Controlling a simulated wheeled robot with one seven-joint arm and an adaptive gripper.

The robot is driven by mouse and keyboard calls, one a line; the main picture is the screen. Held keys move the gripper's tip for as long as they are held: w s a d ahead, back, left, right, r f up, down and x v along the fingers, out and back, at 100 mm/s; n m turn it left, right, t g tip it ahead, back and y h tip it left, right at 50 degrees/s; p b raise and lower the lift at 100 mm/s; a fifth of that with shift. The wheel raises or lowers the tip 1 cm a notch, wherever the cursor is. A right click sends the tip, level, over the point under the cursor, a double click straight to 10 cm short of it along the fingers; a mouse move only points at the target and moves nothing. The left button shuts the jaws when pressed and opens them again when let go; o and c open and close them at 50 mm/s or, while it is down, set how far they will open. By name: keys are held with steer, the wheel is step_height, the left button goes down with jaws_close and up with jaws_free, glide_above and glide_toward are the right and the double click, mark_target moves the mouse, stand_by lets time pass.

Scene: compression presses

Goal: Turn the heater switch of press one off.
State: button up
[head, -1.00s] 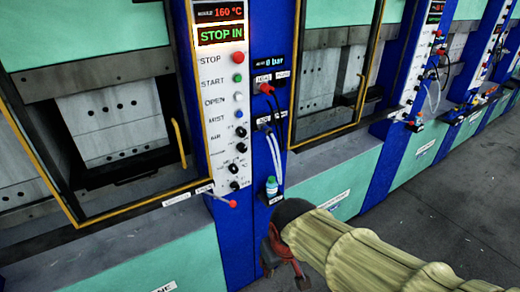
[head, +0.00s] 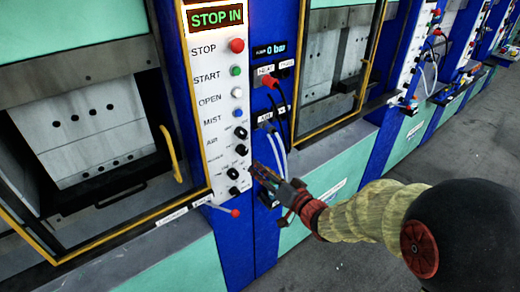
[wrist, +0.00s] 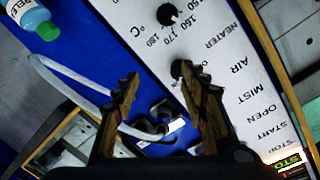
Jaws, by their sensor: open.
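The white control panel (head: 212,110) of the nearest press carries labelled buttons and knobs. The heater switch (head: 241,150) is a small black knob below the air knob (head: 239,132). In the wrist view the heater switch (wrist: 184,70) shows beside its HEATER label (wrist: 222,38), close to the tip of the right finger. Which way it points is not clear. My gripper (head: 262,170) is open and empty, just right of the panel's lower part. In the wrist view my gripper (wrist: 160,82) has its fingers spread, with blue column and panel edge between them.
The temperature dial (wrist: 170,14) sits beside the heater switch. A bottle with a green cap (wrist: 45,30) and pale hoses (wrist: 75,80) are close to my gripper. A red-tipped lever (head: 234,212) sticks out below the panel. Free floor (head: 440,170) lies to the right.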

mark_target(245, 153)
steer(key=shift+m+t+y, duration=0.4)
steer(key=shift+y, duration=0.1)
steer(key=shift+w+a+r+b, duration=0.2)
steer(key=shift+w+a+r, duration=0.25)
steer(key=shift+w+a, duration=0.5)
steer(key=shift+w+a+r+b, duration=0.25)
steer(key=shift+w+a+r, duration=0.15)
steer(key=shift+w+a, duration=0.55)
steer(key=shift+w+a+r+b, duration=0.2)
steer(key=shift+w+a+r, duration=0.25)
steer(key=shift+w+a, duration=0.5)
steer(key=shift+w+d, duration=0.1)
steer(key=shift+c, duration=0.2)
jaws_close()
